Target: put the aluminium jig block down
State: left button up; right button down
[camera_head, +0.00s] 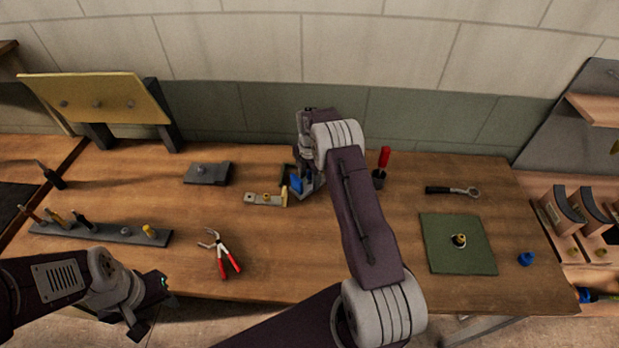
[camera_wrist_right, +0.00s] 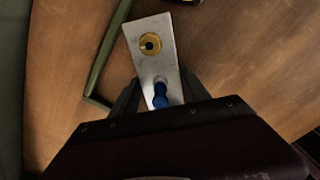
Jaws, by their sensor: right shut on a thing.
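The aluminium jig block (camera_head: 262,199) is a small pale metal plate with a brass bushing, low over or on the wooden bench near its middle. In the right wrist view the block (camera_wrist_right: 150,68) reaches out from between my fingers, and a blue pin (camera_wrist_right: 160,97) stands near its held end. My right gripper (camera_head: 303,188) is shut on the block's end; its fingers (camera_wrist_right: 155,98) show on both sides of it. Whether the block touches the bench is hard to tell. My left gripper (camera_head: 153,314) is open and empty at the front left edge of the bench.
A dark green angled piece (camera_wrist_right: 103,60) lies close beside the block. A grey block (camera_head: 207,173), red-handled pliers (camera_head: 222,253), a tool rail (camera_head: 105,234), a red-handled tool in a cup (camera_head: 382,168), a ratchet (camera_head: 453,191) and a green mat (camera_head: 455,260) are around. Bench between pliers and mat is clear.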

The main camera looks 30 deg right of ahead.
jog(key=shift+f, duration=0.1)
jog(key=c, duration=0.5)
grip_release()
notch_tip(320, 180, up, 12)
jog(key=shift+r+b, duration=0.2)
jog(key=shift+b, duration=0.35)
jog(key=s+a+m, duration=0.4)
jog(key=s+m, duration=0.3)
jog(key=s, duration=0.1)
jog(key=s+a+f+m, duration=0.1)
jog(key=s+a+m, duration=0.4)
jog(key=s+m, duration=0.2)
jog(key=s+a+m+t, duration=0.1)
jog(key=s+a+m, duration=0.3)
jog(key=s+m, duration=0.3)
jog(key=shift+s+a+f, duration=0.1)
jog(key=shift+s+a, duration=0.05)
jog(key=shift+s, duration=0.8)
jog(key=shift+s+a+f, duration=0.1)
jog(key=shift+s, duration=0.85)
